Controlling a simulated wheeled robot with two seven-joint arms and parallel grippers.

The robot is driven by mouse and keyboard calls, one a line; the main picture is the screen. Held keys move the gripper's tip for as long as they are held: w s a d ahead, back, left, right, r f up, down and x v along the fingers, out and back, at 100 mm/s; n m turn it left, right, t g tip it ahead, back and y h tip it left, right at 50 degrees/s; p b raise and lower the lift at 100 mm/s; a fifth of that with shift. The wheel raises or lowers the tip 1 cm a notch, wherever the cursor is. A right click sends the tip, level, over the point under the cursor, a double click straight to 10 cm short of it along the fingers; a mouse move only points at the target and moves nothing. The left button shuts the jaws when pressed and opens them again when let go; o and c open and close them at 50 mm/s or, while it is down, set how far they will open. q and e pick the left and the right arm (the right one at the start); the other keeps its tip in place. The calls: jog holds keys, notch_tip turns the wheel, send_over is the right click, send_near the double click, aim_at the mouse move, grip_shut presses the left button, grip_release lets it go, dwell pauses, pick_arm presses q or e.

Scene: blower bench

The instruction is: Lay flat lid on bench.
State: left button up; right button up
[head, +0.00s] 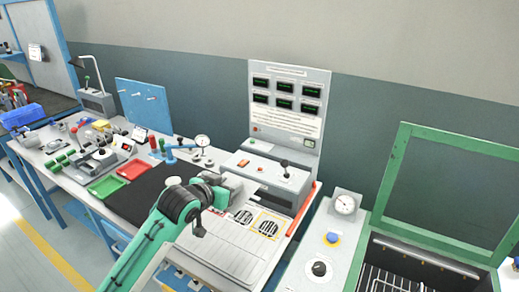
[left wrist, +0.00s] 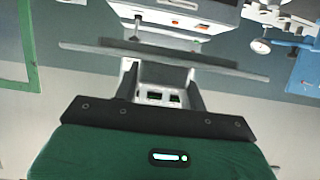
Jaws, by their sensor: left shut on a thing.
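My left gripper (head: 236,192) reaches over the bench (head: 225,252) from the lower left, just in front of the grey machine. In the left wrist view, my left gripper (left wrist: 163,72) is shut on a thin grey plate, which looks like the flat lid (left wrist: 75,47). The lid shows nearly edge-on, with a dark strip along its middle. It extends past the fingers on both sides. In the head view I cannot clearly make out the lid near the gripper. I cannot tell whether it touches anything below. My right gripper is not in view.
The grey machine (head: 272,178) with a display panel (head: 288,105) stands behind the gripper. Round vents (head: 268,227) are in the bench top to its right. A black mat (head: 140,192), a red tray (head: 133,169) and a green tray (head: 105,186) lie left. A green-framed open box (head: 395,268) stands right.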

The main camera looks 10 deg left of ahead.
pick_arm(q)
jog(key=s+a+f+n+y, duration=0.1)
jog(key=s+f, duration=0.3)
jog(key=s, duration=0.6)
jog(key=s+a+f+n+y, duration=0.1)
jog(key=s+f+n+y, duration=0.2)
jog(key=s, duration=0.7)
jog(key=shift+s+f+t+y, duration=0.3)
jog(key=shift+s+f+t, duration=0.1)
jog(key=shift+f, duration=0.3)
